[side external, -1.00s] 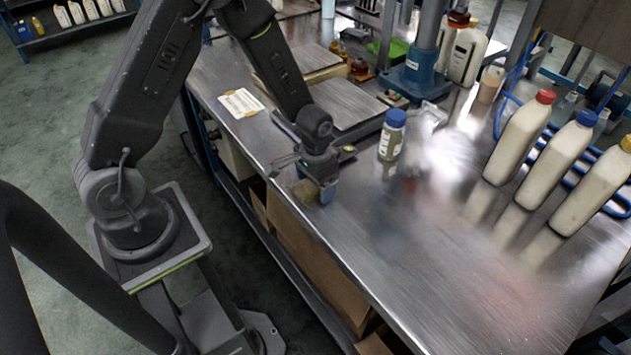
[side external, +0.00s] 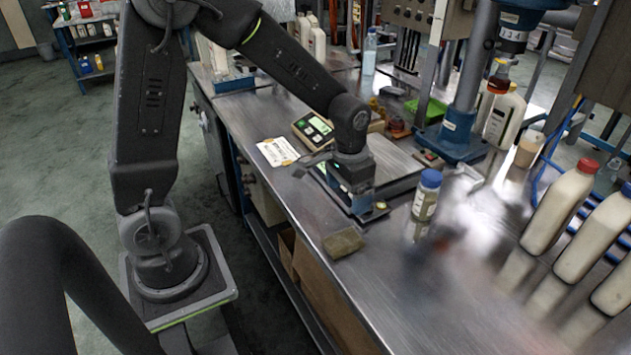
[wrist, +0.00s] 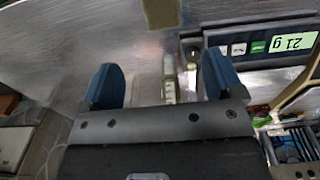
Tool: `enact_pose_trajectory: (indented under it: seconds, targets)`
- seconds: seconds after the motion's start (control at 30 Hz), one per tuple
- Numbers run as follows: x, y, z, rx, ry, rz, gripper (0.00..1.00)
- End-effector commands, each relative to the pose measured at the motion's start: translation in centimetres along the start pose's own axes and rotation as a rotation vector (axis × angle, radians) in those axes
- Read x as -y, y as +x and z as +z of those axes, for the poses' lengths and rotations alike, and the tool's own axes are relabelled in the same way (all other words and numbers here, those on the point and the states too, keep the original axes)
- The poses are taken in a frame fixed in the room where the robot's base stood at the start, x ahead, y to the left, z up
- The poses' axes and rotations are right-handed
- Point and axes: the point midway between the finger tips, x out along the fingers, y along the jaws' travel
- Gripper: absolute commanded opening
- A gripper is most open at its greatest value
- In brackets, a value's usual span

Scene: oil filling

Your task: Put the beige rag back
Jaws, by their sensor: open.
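The beige rag (side external: 343,243) lies as a small flat block on the metal table near its front edge. In the wrist view the rag (wrist: 161,13) shows at the top edge, beyond my fingers and partly cut off. My gripper (side external: 362,207) is beside the scale, behind the rag and apart from it. In the wrist view my gripper (wrist: 160,72) has its two blue fingers wide apart. A small pale, slim object (wrist: 169,85) shows between them; I cannot tell what it is or how far below.
The scale display (side external: 317,127) is left of my forearm. A blue-capped bottle (side external: 426,194) stands right of my gripper. A press with a blue base (side external: 455,140) is behind. Several pale bottles (side external: 558,208) stand at the right. The front-middle table is clear.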

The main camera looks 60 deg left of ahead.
Motion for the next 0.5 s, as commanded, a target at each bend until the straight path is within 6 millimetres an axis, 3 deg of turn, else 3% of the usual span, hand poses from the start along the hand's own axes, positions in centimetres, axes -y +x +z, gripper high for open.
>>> enact_pose_trajectory:
  seconds: [0.2, 0.4, 0.5]
  targets:
    - [-0.9, -7.8, 4.0, -0.158, 0.001, -0.006, 0.87]
    - [-1.7, -12.7, 9.1, -0.301, 0.001, -0.005, 0.87]
    - [-2.0, -14.1, 11.5, -0.361, 0.000, -0.003, 0.87]
